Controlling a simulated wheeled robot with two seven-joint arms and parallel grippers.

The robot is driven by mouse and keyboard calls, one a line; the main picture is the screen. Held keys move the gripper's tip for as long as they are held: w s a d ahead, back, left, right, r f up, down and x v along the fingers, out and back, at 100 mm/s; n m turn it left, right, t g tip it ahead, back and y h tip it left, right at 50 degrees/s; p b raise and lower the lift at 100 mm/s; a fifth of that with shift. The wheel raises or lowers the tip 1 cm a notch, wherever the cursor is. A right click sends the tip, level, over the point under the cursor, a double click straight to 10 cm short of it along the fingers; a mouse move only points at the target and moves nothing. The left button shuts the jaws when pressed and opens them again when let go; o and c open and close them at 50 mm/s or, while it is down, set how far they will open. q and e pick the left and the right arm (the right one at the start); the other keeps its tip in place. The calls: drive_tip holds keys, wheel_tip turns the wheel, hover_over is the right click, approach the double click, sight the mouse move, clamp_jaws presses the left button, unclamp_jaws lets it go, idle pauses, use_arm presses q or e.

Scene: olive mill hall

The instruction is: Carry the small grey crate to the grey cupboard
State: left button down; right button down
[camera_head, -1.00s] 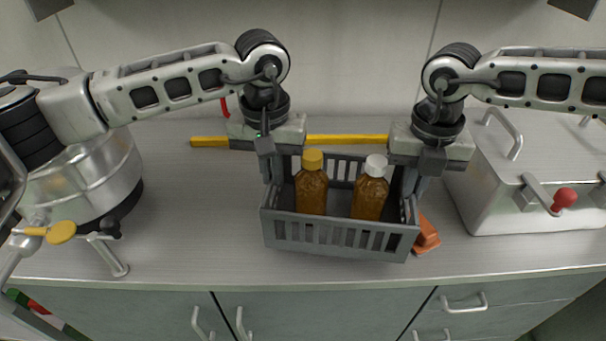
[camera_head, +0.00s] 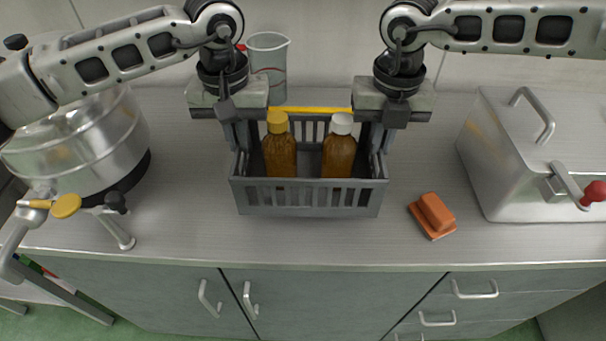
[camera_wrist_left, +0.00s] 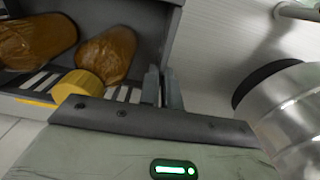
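The small grey crate (camera_head: 306,212) has slatted sides and holds two amber bottles, one with a yellow cap (camera_head: 279,160) and one with a white cap (camera_head: 339,160). It is upright over the counter; I cannot tell whether its base touches it. My left gripper (camera_head: 237,140) is shut on the crate's left end wall, and the wrist view shows its fingers (camera_wrist_left: 163,90) at that wall. My right gripper (camera_head: 376,142) is shut on the right end wall. Grey-green cupboard fronts (camera_head: 310,295) show under the counter; I cannot tell whether they are the grey cupboard.
A steel drum (camera_head: 80,150) with a tap stands at left, and a lidded steel box (camera_head: 510,170) at right. An orange brush-like block (camera_head: 434,215) lies right of the crate.

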sight(243, 160)
use_arm(q)
drive_tip(key=shift+w, duration=0.1)
use_arm(e)
drive_tip(key=shift+d, duration=0.15)
use_arm(q)
drive_tip(key=shift+f, duration=0.15)
use_arm(e)
drive_tip(key=shift+f, duration=0.2)
